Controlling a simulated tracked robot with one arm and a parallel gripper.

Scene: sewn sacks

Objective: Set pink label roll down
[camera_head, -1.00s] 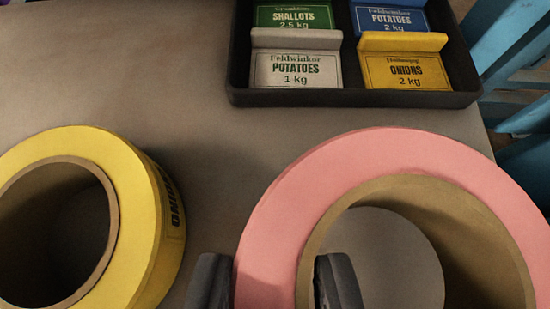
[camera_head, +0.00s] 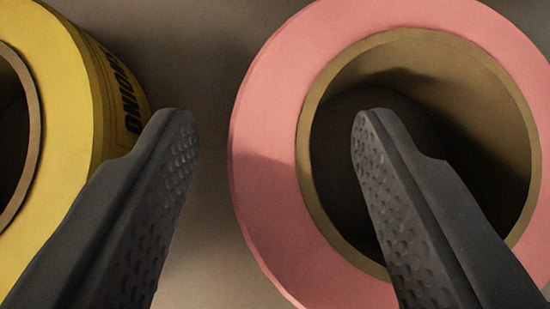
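The pink label roll (camera_head: 272,130) lies flat on the grey-brown surface at the right, its brown cardboard core (camera_head: 450,75) facing up. My gripper (camera_head: 270,118) is open. Its right finger is over or inside the core opening; its left finger is in the gap between the pink roll and the yellow roll. The pink roll's left wall lies between the fingers, with space visible between the left finger and the roll. Whether the right finger touches the core I cannot tell.
A yellow roll (camera_head: 68,110) marked for onions stands close on the left, beside my left finger. Bare surface (camera_head: 205,50) shows in the narrow gap between the rolls.

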